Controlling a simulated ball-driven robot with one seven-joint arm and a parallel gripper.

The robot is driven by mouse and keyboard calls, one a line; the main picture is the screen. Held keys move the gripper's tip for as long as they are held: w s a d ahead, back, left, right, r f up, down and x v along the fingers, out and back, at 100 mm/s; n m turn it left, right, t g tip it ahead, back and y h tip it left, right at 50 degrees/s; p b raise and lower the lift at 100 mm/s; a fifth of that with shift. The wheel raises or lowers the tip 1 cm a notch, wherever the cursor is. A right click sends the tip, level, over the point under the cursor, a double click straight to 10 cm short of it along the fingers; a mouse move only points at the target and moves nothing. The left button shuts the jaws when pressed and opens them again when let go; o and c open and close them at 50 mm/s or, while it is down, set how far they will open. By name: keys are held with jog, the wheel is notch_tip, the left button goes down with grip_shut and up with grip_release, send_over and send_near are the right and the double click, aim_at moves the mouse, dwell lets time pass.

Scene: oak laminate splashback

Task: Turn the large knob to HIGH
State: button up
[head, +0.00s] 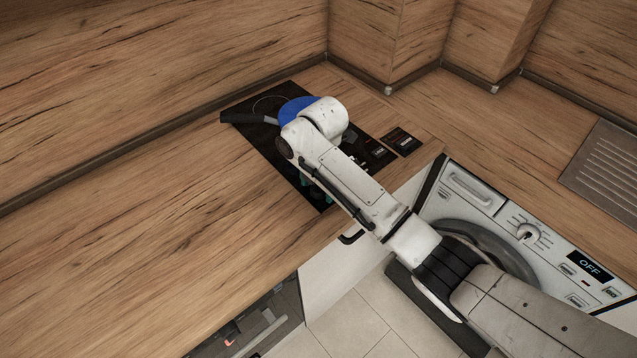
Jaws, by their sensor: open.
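A black cooktop (262,136) is set in the wooden counter, and my arm covers much of it. My gripper (317,190) is low over its front part, mostly hidden behind my own forearm; only small teal and dark bits of it show. It is open. No large knob on the cooktop can be made out, nor any HIGH mark; that area is behind my arm. Whether the gripper touches anything there is hidden. Small dark panels with pale markings (402,142) lie at the cooktop's right end.
A blue pan (292,112) with a black handle sits on the cooktop's back part, close to my arm. A white washing machine with a round dial (527,233) and a display reading OFF (589,268) stands under the counter at right. The left counter (150,240) is clear.

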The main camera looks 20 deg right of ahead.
jog(key=shift+c, duration=0.4)
jog(key=c, duration=0.9)
jog(key=shift+c, duration=0.2)
